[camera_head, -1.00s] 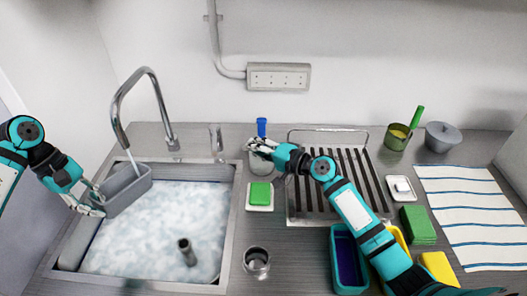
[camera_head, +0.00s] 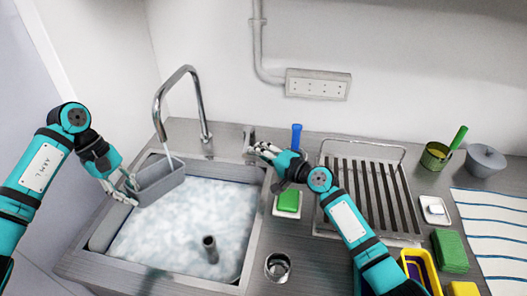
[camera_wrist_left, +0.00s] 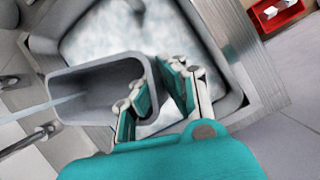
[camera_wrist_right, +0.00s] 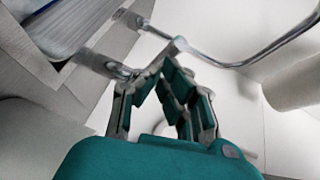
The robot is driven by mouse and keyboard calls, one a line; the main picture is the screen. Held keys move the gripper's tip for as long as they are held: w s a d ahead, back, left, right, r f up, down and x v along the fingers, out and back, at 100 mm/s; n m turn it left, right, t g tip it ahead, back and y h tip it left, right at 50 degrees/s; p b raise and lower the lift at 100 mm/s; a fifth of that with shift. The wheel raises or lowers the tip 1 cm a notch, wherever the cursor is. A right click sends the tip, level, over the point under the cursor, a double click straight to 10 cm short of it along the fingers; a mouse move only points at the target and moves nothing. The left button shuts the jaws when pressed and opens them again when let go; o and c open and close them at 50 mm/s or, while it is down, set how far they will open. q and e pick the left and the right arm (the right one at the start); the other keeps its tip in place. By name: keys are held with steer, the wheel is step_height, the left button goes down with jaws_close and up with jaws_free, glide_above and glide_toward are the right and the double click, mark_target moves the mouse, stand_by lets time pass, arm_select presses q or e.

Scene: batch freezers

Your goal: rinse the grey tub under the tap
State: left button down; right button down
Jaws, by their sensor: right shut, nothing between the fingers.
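The grey tub (camera_head: 160,182) is over the left part of the sink, under the spout of the chrome tap (camera_head: 158,110). A stream of water (camera_wrist_left: 62,103) runs from the tap into the tub. My left gripper (camera_head: 132,186) is shut on the tub's near wall; in the left wrist view one finger is inside the tub and the other outside. My right gripper (camera_head: 262,150) is shut and empty, just right of the upright tap lever (camera_head: 248,136). Whether it touches the lever, I cannot tell.
The sink (camera_head: 256,215) holds foamy water with an upright pipe (camera_head: 210,249). Right of it are a green sponge (camera_head: 288,201), a metal cup (camera_head: 278,267), a blue-handled item (camera_head: 296,137) and a drying rack (camera_head: 408,185). A striped towel (camera_head: 495,228) lies far right.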

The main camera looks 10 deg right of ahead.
steer(key=shift+a, duration=1.2)
arm_select(q)
steer(key=shift+a, duration=0.15)
arm_select(e)
steer(key=v, duration=1.3)
steer(key=shift+d, duration=0.3)
arm_select(q)
steer(key=shift+s, duration=0.15)
arm_select(e)
steer(key=shift+r, duration=0.2)
arm_select(q)
steer(key=s+d, duration=0.3)
steer(key=s, duration=0.4)
steer(key=shift+d+p, duration=0.2)
steer(key=shift+p, duration=0.1)
arm_select(e)
steer(key=shift+r, duration=0.2)
